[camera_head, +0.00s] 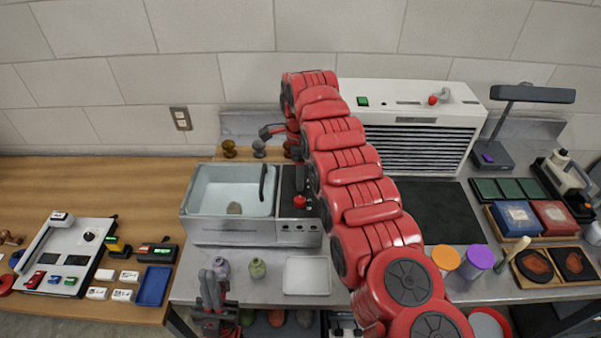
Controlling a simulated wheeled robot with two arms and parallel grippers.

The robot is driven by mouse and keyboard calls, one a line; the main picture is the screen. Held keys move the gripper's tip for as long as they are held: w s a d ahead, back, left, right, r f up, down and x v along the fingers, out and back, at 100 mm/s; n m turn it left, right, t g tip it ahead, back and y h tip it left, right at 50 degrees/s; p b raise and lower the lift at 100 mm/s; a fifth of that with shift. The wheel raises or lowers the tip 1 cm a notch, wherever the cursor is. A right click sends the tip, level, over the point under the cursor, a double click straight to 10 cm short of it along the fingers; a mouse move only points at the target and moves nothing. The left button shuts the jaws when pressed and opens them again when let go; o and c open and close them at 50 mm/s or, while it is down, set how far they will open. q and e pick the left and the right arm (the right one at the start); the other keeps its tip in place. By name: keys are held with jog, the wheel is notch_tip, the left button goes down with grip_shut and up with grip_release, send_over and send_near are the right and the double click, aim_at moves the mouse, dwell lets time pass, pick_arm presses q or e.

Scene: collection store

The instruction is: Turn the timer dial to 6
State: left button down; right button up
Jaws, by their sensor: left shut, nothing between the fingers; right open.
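A sink-like cleaning unit (212,232) with a pale open basin stands on the bench at centre left. A dark panel with a red knob (300,202) is on its right side, and small controls sit on its front. I cannot tell which control is the timer dial, nor read any numbers. My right arm reaches across from the lower right and bends down behind the panel. My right gripper (299,180) is open, just above and behind the red knob; its fingertips are not clear, nor is contact. My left gripper (212,292) is shut and empty, in front of the unit.
A white vented cabinet (420,110) with another red knob stands behind my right arm. A wooden table (100,185) is left.

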notch_tip(320, 180, up, 17)
jog(key=p, duration=1.4)
